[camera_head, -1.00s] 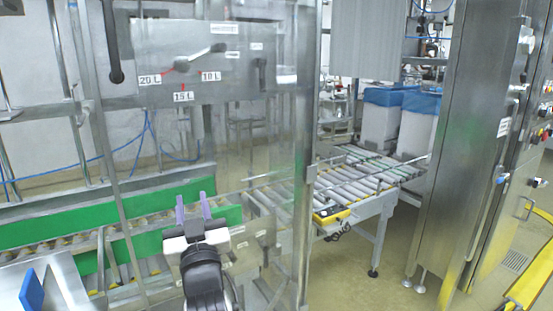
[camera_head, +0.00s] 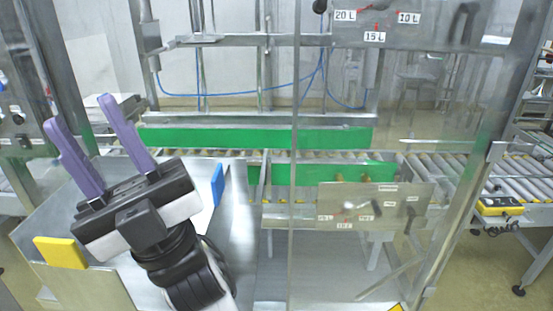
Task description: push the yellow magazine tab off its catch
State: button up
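A yellow tab (camera_head: 60,253) stands at the lower left, on the upper edge of a tan box-like part of the metal magazine (camera_head: 110,285). Its catch cannot be made out. My gripper (camera_head: 88,121) is open, with two purple fingers spread apart and nothing between them. It points up and to the left, and in the picture it is above and to the right of the yellow tab, apart from it.
A blue tab (camera_head: 217,184) stands on the metal tray right of my gripper. A green-sided conveyor (camera_head: 250,138) runs behind. A clear panel in a metal frame (camera_head: 294,150) and a lever plate (camera_head: 375,205) are on the right. A roller conveyor (camera_head: 450,175) lies beyond.

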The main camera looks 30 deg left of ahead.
aim_at(77, 285)
jog(key=u, duration=1.1)
